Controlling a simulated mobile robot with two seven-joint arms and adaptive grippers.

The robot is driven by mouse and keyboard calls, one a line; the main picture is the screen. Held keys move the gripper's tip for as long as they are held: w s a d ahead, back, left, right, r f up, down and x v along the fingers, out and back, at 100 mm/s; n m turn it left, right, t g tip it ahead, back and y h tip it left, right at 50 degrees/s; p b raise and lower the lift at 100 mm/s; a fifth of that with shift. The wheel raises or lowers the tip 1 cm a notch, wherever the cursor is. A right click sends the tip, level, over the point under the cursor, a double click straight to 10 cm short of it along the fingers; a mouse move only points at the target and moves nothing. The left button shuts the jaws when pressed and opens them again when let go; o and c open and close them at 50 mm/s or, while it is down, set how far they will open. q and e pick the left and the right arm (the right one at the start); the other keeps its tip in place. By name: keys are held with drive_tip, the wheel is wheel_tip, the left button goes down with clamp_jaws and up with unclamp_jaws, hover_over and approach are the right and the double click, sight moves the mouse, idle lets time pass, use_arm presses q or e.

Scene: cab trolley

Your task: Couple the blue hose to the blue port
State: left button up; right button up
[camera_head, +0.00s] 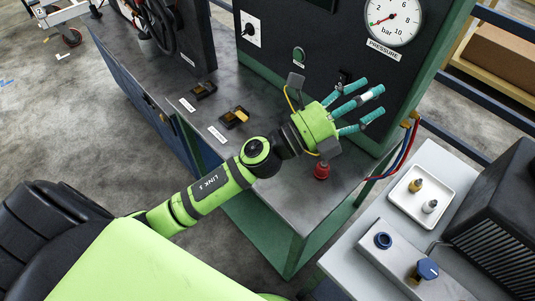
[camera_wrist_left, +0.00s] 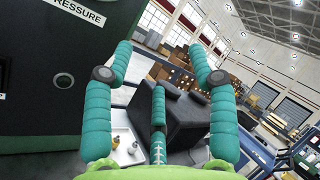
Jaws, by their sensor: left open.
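The blue hose (camera_head: 404,153) hangs beside a red hose at the right edge of the panel in the head view, with brass-coloured ends near the top. A blue ring around a dark opening (camera_head: 383,240), which looks like the blue port, sits on a grey block at the lower right. My left gripper (camera_head: 372,104) is open and empty in front of the panel, left of the hoses, its teal fingers pointing right. In the left wrist view its fingers (camera_wrist_left: 157,78) are spread with nothing between them. My right gripper is not in view.
A blue knob (camera_head: 427,269) stands on the grey block. A white tray (camera_head: 444,178) with two small fittings and a dark ribbed box (camera_head: 500,215) are nearby. A red button (camera_head: 321,170) stands on the trolley top below my gripper. The pressure gauge (camera_head: 392,20) is above.

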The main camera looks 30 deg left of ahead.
use_arm(q)
drive_tip(key=s+d+f+m+g+h, duration=0.1)
drive_tip(key=s+d+m+g+h, duration=0.1)
drive_tip(key=d+m+g+h, duration=0.45)
wheel_tip(320, 180, down, 10)
drive_tip(key=s+a+m+g+y, duration=0.1)
drive_tip(key=s+m+g+y, duration=0.2)
drive_tip(key=m+g+y, duration=0.9)
drive_tip(key=w+a+f+m+y, duration=0.1)
drive_tip(key=a+f+m+y, duration=0.1)
drive_tip(key=a, duration=0.6)
drive_tip(key=w+a+f+m+t+y, duration=0.1)
drive_tip(key=a+f+m+y, duration=0.1)
drive_tip(key=a, duration=0.6)
drive_tip(key=w+a+f+m+y, duration=0.1)
drive_tip(key=a+f+m+y, duration=0.2)
drive_tip(key=a+y, duration=0.2)
drive_tip(key=shift+w+a+t, duration=0.15)
drive_tip(key=shift+a, duration=0.75)
drive_tip(key=shift+w+a+t, duration=0.1)
drive_tip(key=shift+a, duration=0.75)
